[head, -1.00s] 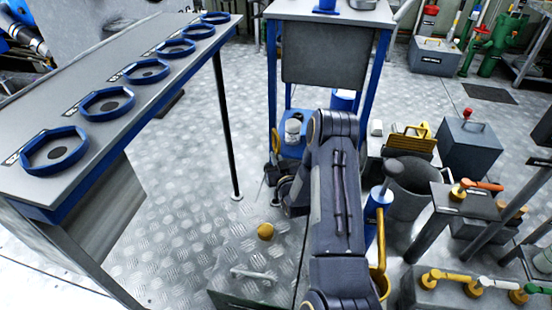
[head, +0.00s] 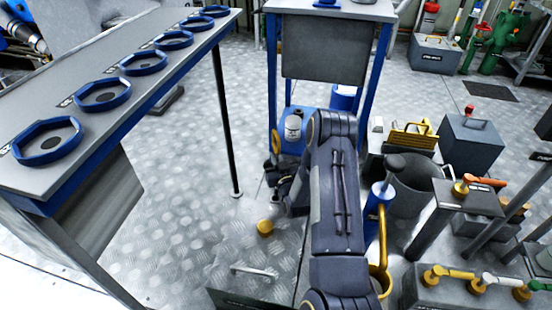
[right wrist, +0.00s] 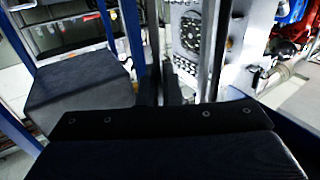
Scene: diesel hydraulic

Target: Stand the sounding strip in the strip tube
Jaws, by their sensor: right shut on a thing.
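My right arm reaches forward down the middle of the head view, and my right gripper (head: 276,180) is at its far end, left of the forearm. It is shut; the sounding strip in it is too small and dark to make out clearly. In the right wrist view the dark fingers (right wrist: 165,92) are close together, and the held thing is not clearly distinguishable. I cannot tell for sure which item is the strip tube; an upright blue cylinder (head: 381,197) stands right of my forearm. My left gripper is not in view.
A long bench (head: 200,62) with several blue rings is at the left. A small table with a grey panel (head: 323,58) is ahead, with a white bottle (head: 293,127) below. A yellow knob (head: 265,227) is near the floor. A grey bin (head: 418,195) and valve stands crowd the right.

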